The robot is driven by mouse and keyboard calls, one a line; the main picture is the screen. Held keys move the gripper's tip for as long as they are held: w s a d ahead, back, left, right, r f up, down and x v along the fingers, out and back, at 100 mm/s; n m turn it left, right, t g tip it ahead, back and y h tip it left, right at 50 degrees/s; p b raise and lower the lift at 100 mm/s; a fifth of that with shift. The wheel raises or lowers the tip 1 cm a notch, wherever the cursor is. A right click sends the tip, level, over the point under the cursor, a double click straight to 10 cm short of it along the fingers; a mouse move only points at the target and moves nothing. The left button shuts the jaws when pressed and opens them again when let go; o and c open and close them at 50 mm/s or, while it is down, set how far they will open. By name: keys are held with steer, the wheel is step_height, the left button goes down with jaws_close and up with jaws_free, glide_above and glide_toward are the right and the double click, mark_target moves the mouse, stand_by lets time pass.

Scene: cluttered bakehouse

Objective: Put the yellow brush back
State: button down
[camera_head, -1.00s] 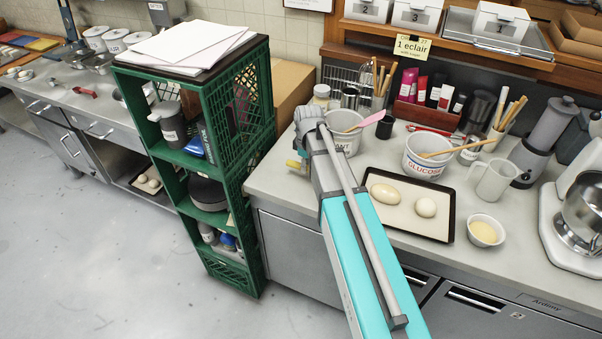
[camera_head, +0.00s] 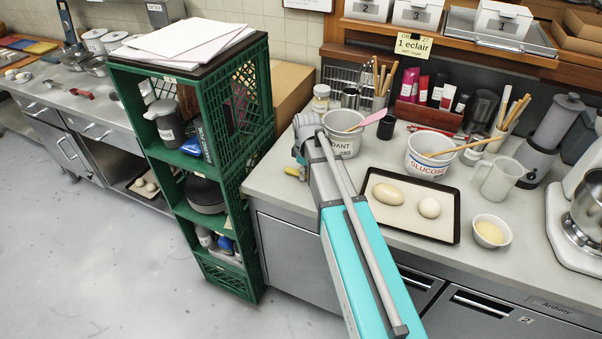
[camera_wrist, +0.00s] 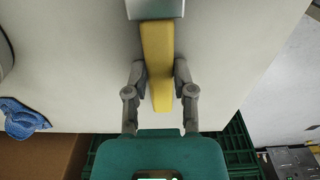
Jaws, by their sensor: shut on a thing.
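The yellow brush (camera_wrist: 158,50) has a flat yellow handle and a grey-green part at its far end, cut off by the top of the wrist view. My gripper (camera_wrist: 160,78) is shut on its handle, with one finger at each side. In the head view a bit of the yellow brush (camera_head: 291,171) shows at the counter's left end, below my gripper (camera_head: 298,158), which is mostly hidden by my arm. The brush is over the counter (camera_head: 272,185); I cannot tell whether it touches it. Its bristles are not visible.
The green crate shelf (camera_head: 178,215) stands close left of the counter, with a cardboard box (camera_head: 290,92) behind. A fondant tub (camera_head: 343,142), a glucose tub (camera_head: 428,165) and a dough tray (camera_head: 440,239) crowd the counter right of my gripper. A blue cloth (camera_wrist: 20,118) lies left in the wrist view.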

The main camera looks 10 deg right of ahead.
steer(key=shift+c, duration=2.2)
jaws_free()
steer(key=shift+f, duration=0.1)
step_height(320, 180, up, 12)
steer(key=p, duration=1.2)
steer(key=shift+d, duration=0.15)
steer(key=shift+s, duration=0.1)
steer(key=shift+s, duration=0.15)
